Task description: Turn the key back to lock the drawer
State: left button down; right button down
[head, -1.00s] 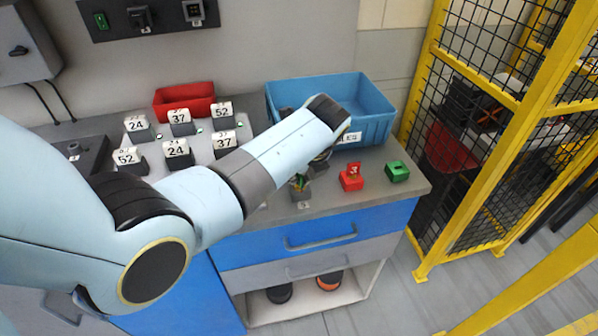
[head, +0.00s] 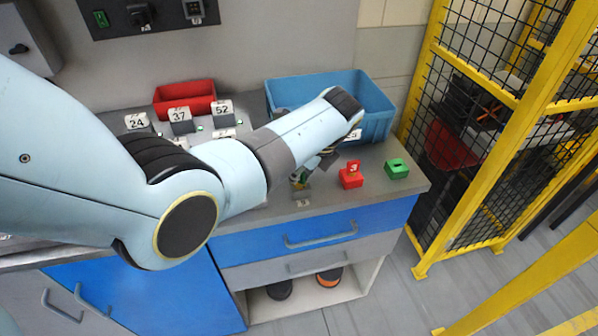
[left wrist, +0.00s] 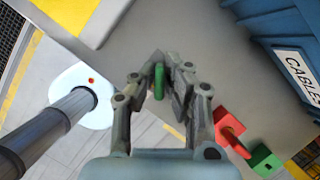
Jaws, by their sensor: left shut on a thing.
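My left gripper (head: 303,178) is over the front edge of the counter, partly hidden by its own wrist in the head view. In the left wrist view its fingers (left wrist: 160,88) are shut on a green key (left wrist: 159,78). The blue drawer (head: 318,236) below the counter looks closed. My right gripper is not in view.
To the right stand a red block with a red key (head: 350,179) and a green slotted block (head: 397,169). A blue bin (head: 376,102) is behind the wrist, and a red bin (head: 185,97) is further left. A yellow fence (head: 520,130) bounds the right side.

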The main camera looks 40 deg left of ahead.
pick_arm(q)
jog(key=shift+n+g, duration=0.4)
jog(key=shift+n, duration=0.6)
jog(key=shift+n+g+b, duration=0.45)
jog(key=shift+n+g, duration=0.05)
jog(key=shift+n, duration=1)
jog(key=shift+n+g+h+b, duration=0.4)
jog(key=shift+n+g+b, duration=0.2)
jog(key=shift+n, duration=0.9)
